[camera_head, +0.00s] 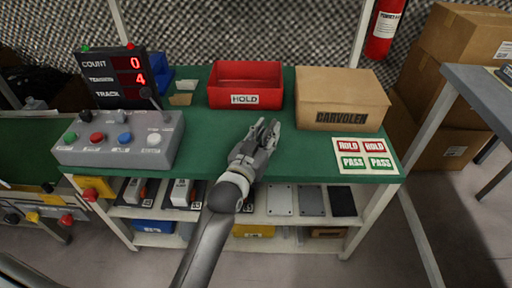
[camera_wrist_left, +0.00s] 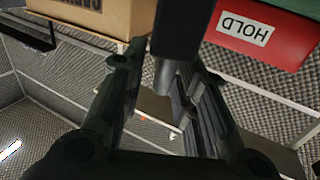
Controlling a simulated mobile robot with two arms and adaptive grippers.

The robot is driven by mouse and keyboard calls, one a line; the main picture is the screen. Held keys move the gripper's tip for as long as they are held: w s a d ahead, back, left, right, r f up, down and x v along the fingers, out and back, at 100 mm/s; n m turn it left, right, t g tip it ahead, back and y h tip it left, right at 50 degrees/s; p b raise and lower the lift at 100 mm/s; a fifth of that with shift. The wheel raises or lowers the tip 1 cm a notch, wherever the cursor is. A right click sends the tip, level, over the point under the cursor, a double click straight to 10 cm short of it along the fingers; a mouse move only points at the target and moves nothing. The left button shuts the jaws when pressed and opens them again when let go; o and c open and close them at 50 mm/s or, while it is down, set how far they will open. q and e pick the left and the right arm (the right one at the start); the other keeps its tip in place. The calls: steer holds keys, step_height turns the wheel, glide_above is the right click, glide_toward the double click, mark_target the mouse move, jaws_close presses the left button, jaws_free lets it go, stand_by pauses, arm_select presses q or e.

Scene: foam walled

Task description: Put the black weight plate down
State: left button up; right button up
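My left gripper (camera_head: 266,127) is over the green bench top (camera_head: 210,135), between the red HOLD bin and the carton. Its two fingers stand apart; the head view shows no plate between them. In the left wrist view, the fingers (camera_wrist_left: 160,75) are also apart. A dark block (camera_wrist_left: 185,28) shows at top centre there; I cannot tell whether it is part of my gripper or something else. A flat black plate (camera_head: 343,202) lies on the lower shelf beside a grey one (camera_head: 311,201) and a whitish one (camera_head: 280,201). I cannot confirm which thing is the weight plate. My right gripper is out of view.
The red HOLD bin (camera_head: 245,85) and the CARVOLEN carton (camera_head: 340,97) stand at the back of the bench. A HOLD/PASS label sheet (camera_head: 364,156) lies front right. A grey button box (camera_head: 118,140) and a count display (camera_head: 115,76) stand left. The bench middle is clear.

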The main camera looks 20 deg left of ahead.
arm_select(q)
steer(key=s+a+p, duration=0.1)
steer(key=s, duration=1)
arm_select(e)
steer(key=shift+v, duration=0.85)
